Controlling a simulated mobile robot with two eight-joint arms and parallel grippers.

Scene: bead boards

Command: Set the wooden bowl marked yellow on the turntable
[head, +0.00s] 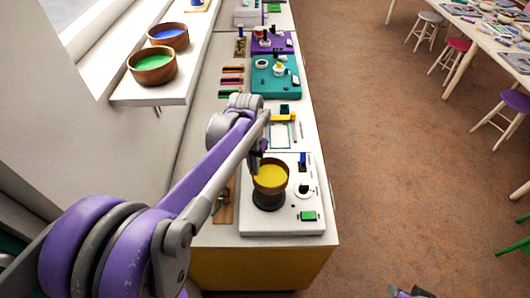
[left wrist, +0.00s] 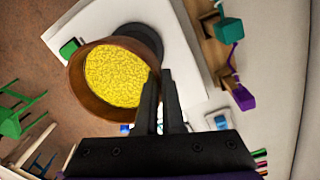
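The wooden bowl with yellow beads (head: 270,177) is upright over the white board at the near end of the counter. It also shows large in the left wrist view (left wrist: 112,78). My left gripper (head: 259,158) is at its rim, with the two fingers (left wrist: 160,98) closed about the wall. The dark round turntable (head: 268,201) shows below the bowl, partly hidden by it. In the left wrist view the turntable (left wrist: 143,37) shows past the bowl's edge. I cannot tell whether bowl and turntable touch.
The white board (head: 283,226) also carries a green block (head: 308,216), a round white part with a dark knob (head: 303,190) and a blue piece. Teal (head: 275,77) and purple boards lie farther back. Bowls with green (head: 152,66) and blue (head: 167,34) stand on the left shelf.

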